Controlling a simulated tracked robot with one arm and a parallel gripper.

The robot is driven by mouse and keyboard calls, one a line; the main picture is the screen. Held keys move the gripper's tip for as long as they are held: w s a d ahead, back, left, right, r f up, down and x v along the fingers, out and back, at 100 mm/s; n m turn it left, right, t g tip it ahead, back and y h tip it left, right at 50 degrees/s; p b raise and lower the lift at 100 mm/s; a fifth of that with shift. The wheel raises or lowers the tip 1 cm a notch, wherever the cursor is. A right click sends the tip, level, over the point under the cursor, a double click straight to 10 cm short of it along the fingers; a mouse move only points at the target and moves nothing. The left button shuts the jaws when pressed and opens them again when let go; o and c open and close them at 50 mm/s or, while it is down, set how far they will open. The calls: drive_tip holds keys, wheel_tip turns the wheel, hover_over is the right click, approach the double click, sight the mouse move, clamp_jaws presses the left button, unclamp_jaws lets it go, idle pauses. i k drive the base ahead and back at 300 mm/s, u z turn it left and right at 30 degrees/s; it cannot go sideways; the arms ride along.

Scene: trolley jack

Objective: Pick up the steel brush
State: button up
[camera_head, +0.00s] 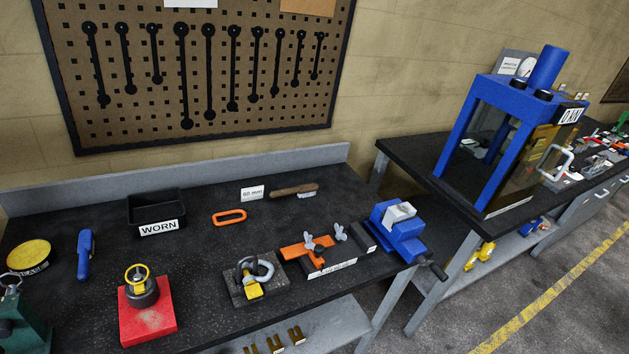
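The steel brush (294,190) lies near the back of the black workbench, right of the "60 mm" card. It has a long brown wooden handle, and pale bristles show under its right end. Nothing lies on top of it. My gripper is not in view.
Near the brush are a white "60 mm" card (252,193), an orange ring (229,217) and a black "WORN" bin (155,210). In front stand an orange clamp fixture (306,250), a shackle block (253,278) and a blue vise (399,232). A blue press (508,140) stands right.

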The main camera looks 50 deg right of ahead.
sight(305, 190)
drive_tip(key=z, duration=0.4)
drive_tip(key=i, duration=1.15)
drive_tip(key=z, duration=1.25)
drive_tip(key=i, duration=0.75)
drive_tip(key=z, duration=0.45)
drive_tip(key=k, duration=0.95)
drive_tip(key=z, duration=0.2)
drive_tip(key=i, duration=0.95)
drive_tip(key=u, duration=0.15)
